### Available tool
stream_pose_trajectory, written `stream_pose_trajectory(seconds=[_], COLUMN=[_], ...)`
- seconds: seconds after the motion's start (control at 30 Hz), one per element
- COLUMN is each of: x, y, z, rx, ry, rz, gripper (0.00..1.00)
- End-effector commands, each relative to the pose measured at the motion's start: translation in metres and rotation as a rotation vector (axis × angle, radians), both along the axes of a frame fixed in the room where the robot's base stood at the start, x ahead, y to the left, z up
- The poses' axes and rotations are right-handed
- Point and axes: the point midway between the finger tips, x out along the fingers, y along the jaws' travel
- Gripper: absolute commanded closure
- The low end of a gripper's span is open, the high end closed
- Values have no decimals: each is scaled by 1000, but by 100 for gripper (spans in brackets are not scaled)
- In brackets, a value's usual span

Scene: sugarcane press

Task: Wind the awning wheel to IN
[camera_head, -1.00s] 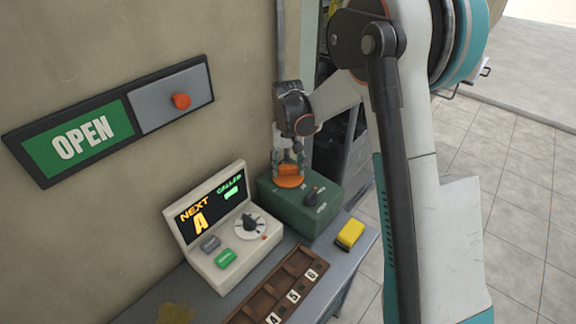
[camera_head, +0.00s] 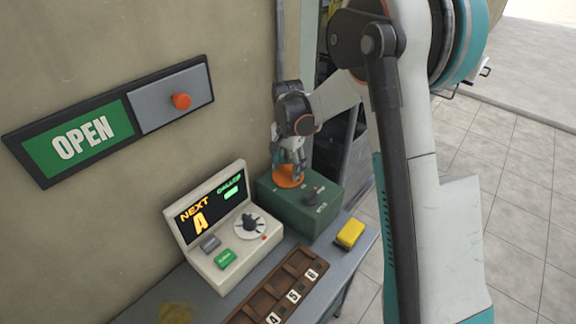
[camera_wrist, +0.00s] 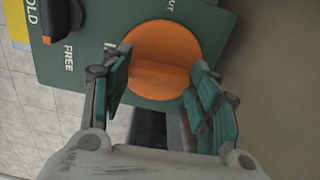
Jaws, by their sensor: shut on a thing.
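The awning wheel is an orange round wheel (camera_head: 284,182) on top of a green box (camera_head: 318,222) at the table's far end. In the wrist view, the wheel (camera_wrist: 163,50) has a raised bar across it. My gripper (camera_head: 291,172) reaches down onto the wheel from above. In the wrist view, the teal finger pads of my gripper (camera_wrist: 161,72) stand on either side of the wheel, shut on it. The box's lettering near the wheel is partly hidden by a finger, so the IN mark cannot be read.
A black lever (camera_head: 310,192) sits beside the wheel; "FREE" and "OLD" lettering shows near it in the wrist view. A display console (camera_head: 222,235), a yellow block (camera_head: 349,234) and a brown number rack (camera_head: 262,304) share the table. An OPEN sign (camera_head: 82,138) hangs on the wall.

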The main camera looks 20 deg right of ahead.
Motion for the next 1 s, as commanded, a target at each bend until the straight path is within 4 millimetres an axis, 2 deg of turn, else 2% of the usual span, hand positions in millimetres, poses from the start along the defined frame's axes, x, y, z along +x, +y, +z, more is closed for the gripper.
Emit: stream_pose_trajectory(seconds=[0.6, 0.63, 0.7, 1.0], x=[0, 0, 0, 0], y=[0, 0, 0, 0], z=[0, 0, 0, 0], rx=[0, 0, 0, 0], ry=[0, 0, 0, 0], rz=[-47, -47, -47, -45], gripper=[69, 43, 27, 25])
